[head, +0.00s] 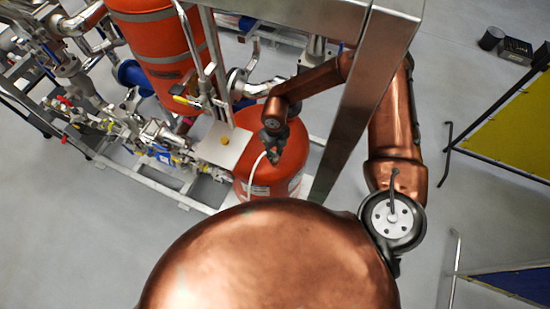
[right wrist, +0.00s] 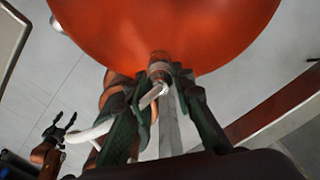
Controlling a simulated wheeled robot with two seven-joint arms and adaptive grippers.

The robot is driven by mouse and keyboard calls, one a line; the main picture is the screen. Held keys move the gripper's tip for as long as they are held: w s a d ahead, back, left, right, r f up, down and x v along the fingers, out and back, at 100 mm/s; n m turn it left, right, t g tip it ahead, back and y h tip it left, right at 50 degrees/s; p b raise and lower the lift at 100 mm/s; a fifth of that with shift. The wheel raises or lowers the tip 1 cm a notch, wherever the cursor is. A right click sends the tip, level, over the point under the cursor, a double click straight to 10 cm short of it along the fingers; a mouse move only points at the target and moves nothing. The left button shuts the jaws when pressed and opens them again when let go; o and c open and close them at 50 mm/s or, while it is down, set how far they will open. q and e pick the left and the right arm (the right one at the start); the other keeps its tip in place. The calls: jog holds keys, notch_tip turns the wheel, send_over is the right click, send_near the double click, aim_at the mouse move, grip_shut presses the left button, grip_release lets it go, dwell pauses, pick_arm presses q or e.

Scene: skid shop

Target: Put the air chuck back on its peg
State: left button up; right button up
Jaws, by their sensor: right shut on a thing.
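My right gripper (head: 272,145) is in front of the lower orange tank (head: 268,180) in the head view. In the right wrist view its dark fingers (right wrist: 160,85) are shut on the air chuck (right wrist: 153,97), a small silvery piece with a white hose (right wrist: 95,132) running off to the left. The chuck is close to the orange tank's curved surface; I cannot tell if they touch. In the head view the hose hangs below the gripper. My left gripper (right wrist: 60,130) shows small in the right wrist view, with fingers apart and empty. I cannot make out the peg.
Pipes and valves (head: 130,120) crowd the left. A steel post (head: 355,100) rises close to my right arm. Yellow panels (head: 510,125) stand at right, with clear floor between.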

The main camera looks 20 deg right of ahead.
aim_at(275, 153)
jog(key=shift+r+p, duration=1.7)
jog(key=shift+r, duration=0.95)
jog(key=shift+c, duration=0.4)
